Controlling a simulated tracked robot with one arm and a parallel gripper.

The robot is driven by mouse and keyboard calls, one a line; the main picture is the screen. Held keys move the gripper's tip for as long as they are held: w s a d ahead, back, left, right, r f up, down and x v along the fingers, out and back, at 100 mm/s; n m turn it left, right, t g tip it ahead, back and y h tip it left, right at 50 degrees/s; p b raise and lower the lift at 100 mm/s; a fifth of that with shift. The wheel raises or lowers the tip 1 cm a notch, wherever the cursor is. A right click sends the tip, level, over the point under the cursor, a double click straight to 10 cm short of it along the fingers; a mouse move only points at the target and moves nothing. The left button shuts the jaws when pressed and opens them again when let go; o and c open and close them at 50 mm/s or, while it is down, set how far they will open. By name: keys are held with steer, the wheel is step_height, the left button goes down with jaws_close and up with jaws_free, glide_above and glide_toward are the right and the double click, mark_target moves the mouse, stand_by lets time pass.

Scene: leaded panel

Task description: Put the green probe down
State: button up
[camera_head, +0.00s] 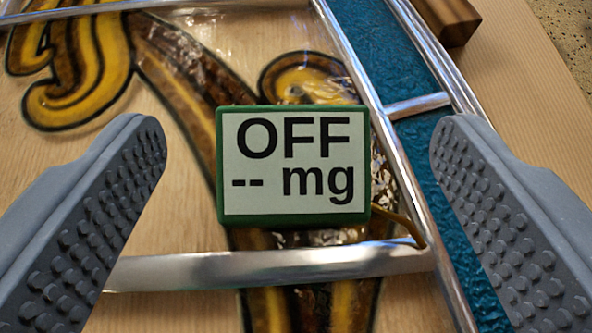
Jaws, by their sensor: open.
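The green probe (293,216) is a green box with a pale display (293,165) that reads "OFF" and "-- mg". It is in the middle of the head camera view, over the leaded panel (260,266). A thin brownish lead or tip (399,220) sticks out at its lower right. My gripper (295,190) is open, with one grey studded finger (100,215) to the left and the other (500,215) to the right. Clear gaps separate both fingers from the probe. I cannot tell whether the probe's underside touches the panel.
Silvery lead strips (355,60) cross the panel, between yellow-brown painted glass (90,70) and textured blue glass (425,150). A dark wooden block (447,20) lies at the top right. Pale wood (520,90) shows bare on the right, with a speckled surface beyond its edge.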

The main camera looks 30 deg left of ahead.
steer(key=v, duration=1.1)
steer(key=shift+s+p, duration=0.3)
steer(key=shift+p, duration=0.05)
steer(key=shift+d+r, duration=0.15)
steer(key=w+d+r+m+t+h, duration=0.1)
steer(key=d+r+t+h, duration=0.15)
steer(key=r, duration=0.65)
steer(key=w+d+r+m+t+h, duration=0.1)
steer(key=w+d+r, duration=0.15)
steer(key=r, duration=0.65)
steer(key=w+d+r+m+t+h, duration=0.1)
steer(key=d+r+t+h, duration=0.15)
steer(key=r, duration=0.65)
steer(key=s+d+r+m, duration=0.1)
steer(key=s+d+r, duration=0.2)
steer(key=s+r, duration=0.5)
steer(key=s+d+r+m+g, duration=0.1)
steer(key=s+d+r, duration=0.3)
steer(key=s+r, duration=0.5)
step_height(320, 180, up, 6)
steer(key=shift+s+f+m, duration=0.1)
steer(key=shift+s+m, duration=0.05)
steer(key=shift+m, duration=0.35)
